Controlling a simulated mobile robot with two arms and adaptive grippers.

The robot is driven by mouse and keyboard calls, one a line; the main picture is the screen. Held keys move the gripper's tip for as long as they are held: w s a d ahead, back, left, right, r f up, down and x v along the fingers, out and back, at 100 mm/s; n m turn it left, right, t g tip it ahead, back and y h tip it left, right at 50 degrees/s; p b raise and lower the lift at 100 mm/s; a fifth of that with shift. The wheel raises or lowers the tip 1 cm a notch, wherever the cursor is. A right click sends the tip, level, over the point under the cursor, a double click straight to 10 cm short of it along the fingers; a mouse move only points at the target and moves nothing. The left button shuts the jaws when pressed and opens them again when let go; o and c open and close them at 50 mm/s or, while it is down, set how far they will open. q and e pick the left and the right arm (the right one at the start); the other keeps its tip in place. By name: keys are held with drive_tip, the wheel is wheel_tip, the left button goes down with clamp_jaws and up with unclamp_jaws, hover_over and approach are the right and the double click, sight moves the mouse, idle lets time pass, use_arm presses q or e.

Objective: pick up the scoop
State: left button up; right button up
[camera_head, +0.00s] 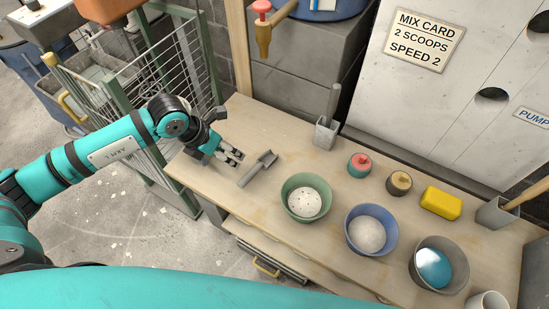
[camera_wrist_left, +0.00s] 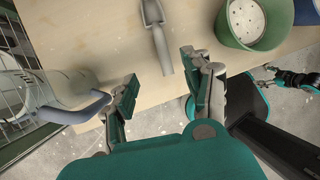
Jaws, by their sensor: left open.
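The grey metal scoop (camera_head: 258,168) lies on the wooden workbench, left of the green bowl. My left gripper (camera_head: 232,157) is open and empty just left of the scoop, apart from it. In the left wrist view the scoop (camera_wrist_left: 162,52) lies ahead, its narrow handle pointing toward the gap between the open fingers (camera_wrist_left: 158,68). What looks like my right arm and gripper (camera_wrist_left: 266,72) shows small at the right edge of that view; its jaws are too small to judge.
The workbench (camera_head: 225,185) also bears a green bowl (camera_head: 306,200), a blue bowl (camera_head: 370,231), a grey bowl (camera_head: 438,266), two lidded jars (camera_head: 359,166), a yellow block (camera_head: 441,202) and an upright grey holder (camera_head: 326,132). A wire cage (camera_head: 150,85) stands left.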

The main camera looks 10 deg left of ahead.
sight(249, 172)
use_arm(q)
drive_tip(key=x, duration=1)
drive_tip(key=shift+s+a+f, duration=0.15)
drive_tip(key=shift+s+f, duration=0.05)
drive_tip(key=shift+s, duration=0.15)
drive_tip(key=x, duration=0.4)
drive_tip(key=shift+w+d+f, duration=0.1)
drive_tip(key=shift+d+f, duration=0.2)
drive_tip(key=shift+d, duration=0.05)
clamp_jaws()
